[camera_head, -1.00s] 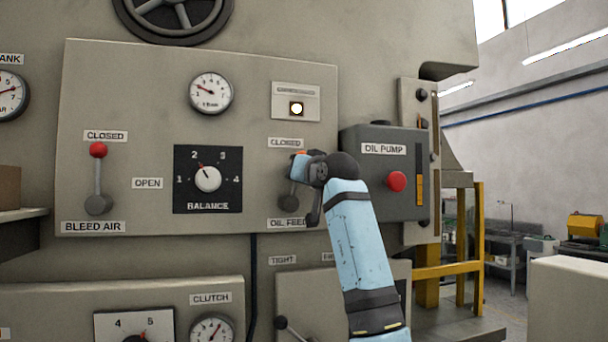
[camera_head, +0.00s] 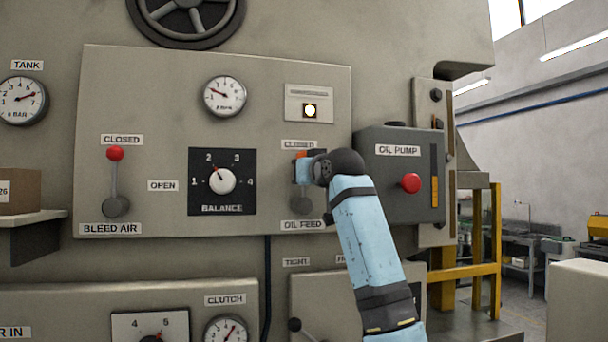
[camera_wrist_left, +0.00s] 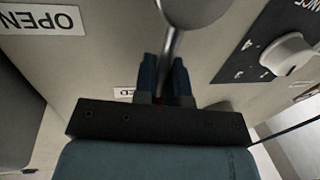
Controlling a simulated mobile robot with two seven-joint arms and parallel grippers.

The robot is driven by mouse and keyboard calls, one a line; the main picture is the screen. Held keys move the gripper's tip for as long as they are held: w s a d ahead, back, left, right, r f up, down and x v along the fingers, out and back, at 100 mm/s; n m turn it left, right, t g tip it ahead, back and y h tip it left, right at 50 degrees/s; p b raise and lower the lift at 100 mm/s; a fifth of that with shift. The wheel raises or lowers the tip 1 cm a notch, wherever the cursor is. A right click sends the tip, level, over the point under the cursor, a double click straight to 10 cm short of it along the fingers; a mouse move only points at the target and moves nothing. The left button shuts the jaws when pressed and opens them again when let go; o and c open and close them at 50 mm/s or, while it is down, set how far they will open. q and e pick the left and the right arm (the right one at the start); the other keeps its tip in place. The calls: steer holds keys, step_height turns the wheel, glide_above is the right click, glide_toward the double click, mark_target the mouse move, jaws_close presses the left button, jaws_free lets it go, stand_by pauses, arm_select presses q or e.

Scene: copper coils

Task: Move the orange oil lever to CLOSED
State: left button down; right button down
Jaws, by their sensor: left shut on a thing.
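The oil feed lever (camera_head: 302,188) has a grey rod and round grey pivot, with a bit of its orange knob (camera_head: 301,154) showing. It stands upright, its top just under the CLOSED label (camera_head: 299,144). My left gripper (camera_head: 304,171) is at the lever's upper part. In the left wrist view its two blue fingers (camera_wrist_left: 164,76) are shut on the lever's rod (camera_wrist_left: 169,48), near the knob, which is mostly hidden. The OPEN label (camera_wrist_left: 42,18) appears upside down there. In the head view my wrist covers the area right of the lever. My right gripper is not seen.
The BALANCE dial (camera_head: 222,181) is left of the lever, and the red-knobbed bleed air lever (camera_head: 115,178) is farther left. The oil pump box (camera_head: 398,210) with a red button (camera_head: 411,184) juts out just right of my wrist.

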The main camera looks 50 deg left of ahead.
arm_select(q)
steer(key=c, duration=1.2)
jaws_free()
steer(key=shift+r, duration=0.65)
steer(key=shift+f, duration=0.15)
steer(key=shift+s, duration=0.1)
steer(key=shift+d+f, duration=0.1)
steer(key=s+d+b, duration=0.1)
steer(key=d, duration=0.3)
steer(key=d+b, duration=0.1)
steer(key=d, duration=0.4)
steer(key=s+d+b, duration=0.1)
steer(key=d, duration=0.3)
steer(key=shift+s+d, duration=0.2)
steer(key=shift+s, duration=0.15)
